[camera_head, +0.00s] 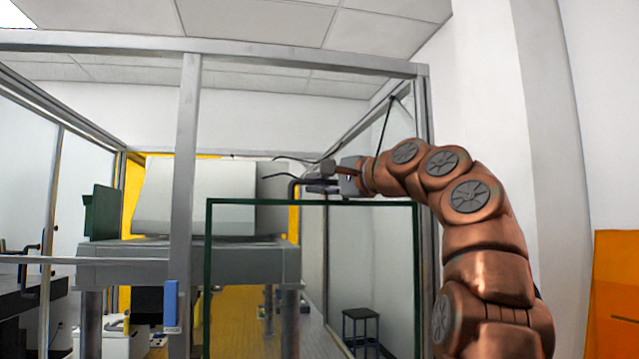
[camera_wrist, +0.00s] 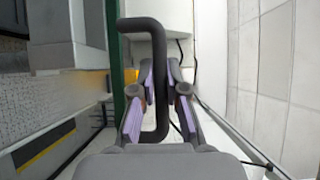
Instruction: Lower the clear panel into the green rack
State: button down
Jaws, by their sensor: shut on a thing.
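The clear panel (camera_head: 312,202) hangs upright in the foreground of the head view. It has a thin dark green edge, and its lower part runs out of the frame. Its dark bent handle (camera_head: 292,187) stands at the top edge. My gripper (camera_head: 318,187) is shut on this handle from the right. In the wrist view the purple-padded fingers (camera_wrist: 160,85) sit on both sides of the handle (camera_wrist: 140,25), and the panel's green edge (camera_wrist: 117,60) runs along its left. I cannot make out the green rack for certain in either view.
A grey metal frame (camera_head: 188,130) encloses a heavy table (camera_head: 190,265) carrying a large pale instrument (camera_head: 160,195). A dark green upright piece (camera_head: 102,213) stands at the table's left. A dark stool (camera_head: 360,318) is behind the panel. An orange panel (camera_head: 615,290) is at far right.

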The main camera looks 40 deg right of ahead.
aim_at(319, 235)
jog(key=shift+f+b, duration=0.75)
jog(key=shift+f, duration=0.2)
jog(key=shift+f+b, duration=1.25)
jog(key=shift+f, duration=0.25)
jog(key=shift+f+b, duration=1.1)
jog(key=shift+f, duration=0.3)
jog(key=shift+f+b, duration=0.5)
jog(key=shift+f, duration=0.55)
jog(key=shift+f+b, duration=0.2)
jog(key=shift+b, duration=0.25)
jog(key=c, duration=1.2)
grip_release()
jog(key=shift+c, duration=0.2)
jog(key=shift+o, duration=0.6)
jog(key=shift+f, duration=0.1)
